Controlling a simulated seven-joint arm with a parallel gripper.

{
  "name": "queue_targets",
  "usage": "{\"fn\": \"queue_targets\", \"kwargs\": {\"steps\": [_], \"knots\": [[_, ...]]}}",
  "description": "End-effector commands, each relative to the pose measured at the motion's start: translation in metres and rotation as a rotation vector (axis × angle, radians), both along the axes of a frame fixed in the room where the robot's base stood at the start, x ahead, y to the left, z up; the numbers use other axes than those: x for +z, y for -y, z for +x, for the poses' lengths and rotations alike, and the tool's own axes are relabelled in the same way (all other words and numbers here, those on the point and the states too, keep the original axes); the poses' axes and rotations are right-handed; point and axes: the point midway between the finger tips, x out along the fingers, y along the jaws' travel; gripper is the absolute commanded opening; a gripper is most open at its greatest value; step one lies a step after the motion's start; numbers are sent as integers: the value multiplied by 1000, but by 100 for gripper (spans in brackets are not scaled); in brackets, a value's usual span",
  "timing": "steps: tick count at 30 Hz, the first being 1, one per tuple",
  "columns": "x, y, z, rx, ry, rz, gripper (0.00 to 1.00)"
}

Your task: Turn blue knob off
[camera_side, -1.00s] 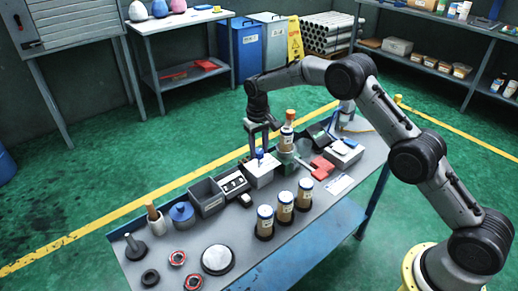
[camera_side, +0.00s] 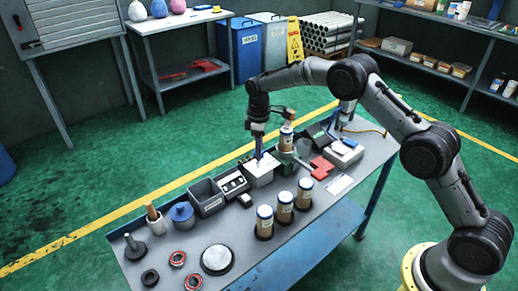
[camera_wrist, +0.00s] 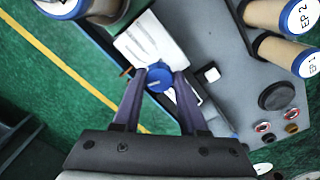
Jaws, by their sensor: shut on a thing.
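The blue knob (camera_wrist: 158,77) sits on top of a white box (camera_wrist: 150,40). The same white box (camera_side: 262,175) stands near the middle of the bench in the side view. My gripper (camera_wrist: 158,75) points down over the box, with one finger on each side of the knob. It is shut on the knob. In the side view my gripper (camera_side: 258,153) is right above the box, and its fingers largely hide the knob.
A bottle (camera_side: 286,138) stands close behind my gripper. Jars with blue lids (camera_side: 284,207) stand in front of the box. A grey bin (camera_side: 207,197) and a switch panel (camera_side: 233,184) are to its left, and a red piece (camera_side: 321,168) is to its right.

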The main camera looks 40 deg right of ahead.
Motion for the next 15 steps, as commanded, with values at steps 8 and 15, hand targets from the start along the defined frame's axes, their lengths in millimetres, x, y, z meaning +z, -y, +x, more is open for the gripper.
{"fn": "queue_targets", "kwargs": {"steps": [8,15], "knots": [[1,0,1,191,2,1,0],[1,0,1,287,3,1,0]]}}
